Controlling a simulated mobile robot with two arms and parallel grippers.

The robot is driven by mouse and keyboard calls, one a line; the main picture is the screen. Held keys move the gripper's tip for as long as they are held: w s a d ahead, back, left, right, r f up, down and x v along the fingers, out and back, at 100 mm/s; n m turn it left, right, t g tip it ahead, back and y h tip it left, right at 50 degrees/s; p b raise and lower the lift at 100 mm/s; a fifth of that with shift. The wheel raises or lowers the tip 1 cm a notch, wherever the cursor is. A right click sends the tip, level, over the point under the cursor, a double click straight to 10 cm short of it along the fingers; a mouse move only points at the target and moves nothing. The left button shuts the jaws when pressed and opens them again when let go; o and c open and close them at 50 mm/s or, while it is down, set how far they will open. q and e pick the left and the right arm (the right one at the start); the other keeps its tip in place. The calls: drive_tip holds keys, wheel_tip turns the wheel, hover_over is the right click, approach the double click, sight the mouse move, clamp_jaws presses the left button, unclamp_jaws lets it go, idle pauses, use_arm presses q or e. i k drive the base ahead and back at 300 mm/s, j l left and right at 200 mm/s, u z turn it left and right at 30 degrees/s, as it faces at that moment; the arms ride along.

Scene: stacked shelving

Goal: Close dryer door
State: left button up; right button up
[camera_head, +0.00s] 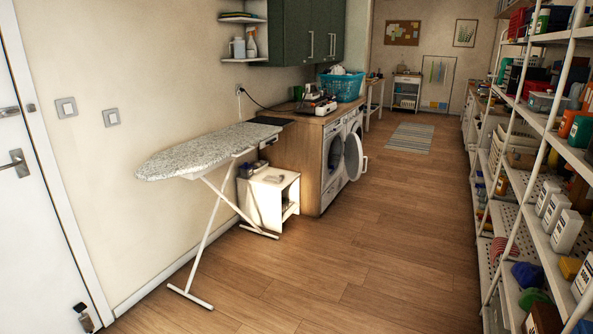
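In the head view, two white front-loading machines stand side by side under a wooden counter (300,117) at the middle of the room. A round door (355,156) stands open, sticking out into the walkway from the farther machine (351,124). The nearer machine (333,166) has its dark round front seen at a steep angle. I cannot tell from labels which one is the dryer. Neither of my grippers is in view, and nothing of mine touches the door.
An ironing board (207,148) and a small white cabinet (268,198) stand on the left before the machines. Loaded white shelving (536,130) lines the right. The wooden floor (360,250) between is clear, with a striped rug (410,137) farther back.

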sight(353, 157)
drive_tip(key=i+l+z, duration=0.15)
drive_tip(key=i+z, duration=0.15)
drive_tip(key=i, duration=0.45)
drive_tip(key=i+z, duration=0.35)
drive_tip(key=i, duration=0.4)
drive_tip(key=i+j+z, duration=0.3)
drive_tip(key=i, duration=0.45)
drive_tip(key=i+l, duration=0.1)
drive_tip(key=i, duration=1)
drive_tip(key=i+l, duration=0.1)
drive_tip(key=i, duration=0.95)
